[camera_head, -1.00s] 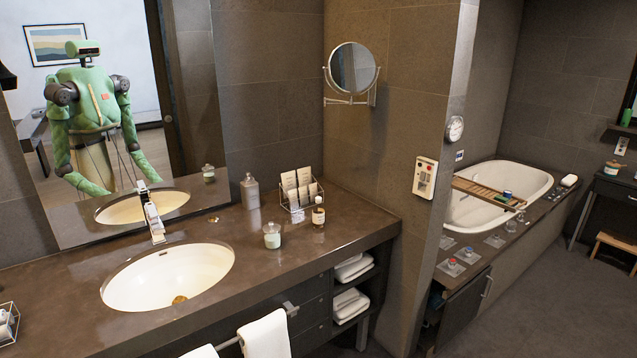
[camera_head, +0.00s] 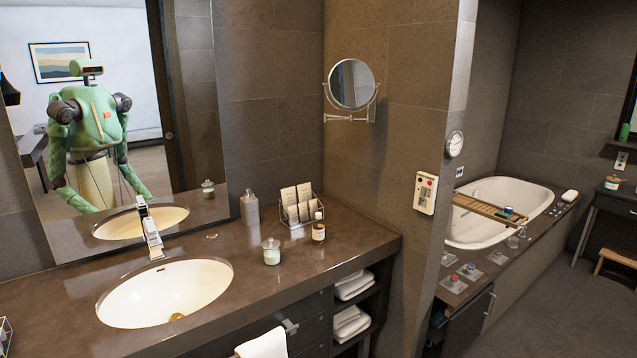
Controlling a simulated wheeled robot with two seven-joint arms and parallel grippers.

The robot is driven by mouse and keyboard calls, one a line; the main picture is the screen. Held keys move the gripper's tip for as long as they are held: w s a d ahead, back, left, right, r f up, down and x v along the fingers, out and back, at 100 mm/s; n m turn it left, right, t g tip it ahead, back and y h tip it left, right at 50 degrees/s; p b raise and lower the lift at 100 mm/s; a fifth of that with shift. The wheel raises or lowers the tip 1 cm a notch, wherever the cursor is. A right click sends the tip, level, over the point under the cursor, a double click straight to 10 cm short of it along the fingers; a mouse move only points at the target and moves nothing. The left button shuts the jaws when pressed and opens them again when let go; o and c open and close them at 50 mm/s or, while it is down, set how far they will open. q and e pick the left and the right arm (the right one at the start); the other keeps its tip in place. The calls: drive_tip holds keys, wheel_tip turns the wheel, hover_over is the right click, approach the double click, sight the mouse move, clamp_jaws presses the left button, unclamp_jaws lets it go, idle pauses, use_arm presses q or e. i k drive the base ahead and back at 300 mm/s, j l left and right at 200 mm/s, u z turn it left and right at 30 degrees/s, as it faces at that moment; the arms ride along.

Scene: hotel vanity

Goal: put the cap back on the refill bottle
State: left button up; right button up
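A small brown bottle with a white label and a pale top (camera_head: 318,228) stands upright on the dark vanity counter (camera_head: 225,336), right of a lidded glass jar (camera_head: 271,251). A grey bottle (camera_head: 249,208) with a narrow neck stands upright further back by the wall. I cannot tell for sure which of the two is the refill bottle. A small flat gold-toned piece (camera_head: 211,235) lies on the counter behind the sink; it is too small to tell whether it is a cap. Neither of my grippers shows directly, and the mirror reflection does not show them clearly.
A wire rack of packets (camera_head: 300,206) stands in the back corner. The sink (camera_head: 165,292) and faucet (camera_head: 149,228) are at left. A round magnifying mirror (camera_head: 352,84) juts from the wall. A towel (camera_head: 262,345) hangs at the front. The bathtub (camera_head: 500,212) is at right.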

sight(317, 226)
drive_tip(key=i+l+u, duration=0.1)
drive_tip(key=u, duration=0.25)
drive_tip(key=l+u, duration=0.3)
drive_tip(key=i+l+u, duration=0.2)
drive_tip(key=l, duration=0.55)
drive_tip(key=l+u, duration=0.15)
drive_tip(key=l, duration=0.65)
drive_tip(key=i+l+u, duration=0.2)
drive_tip(key=l, duration=1.6)
drive_tip(key=k, duration=0.05)
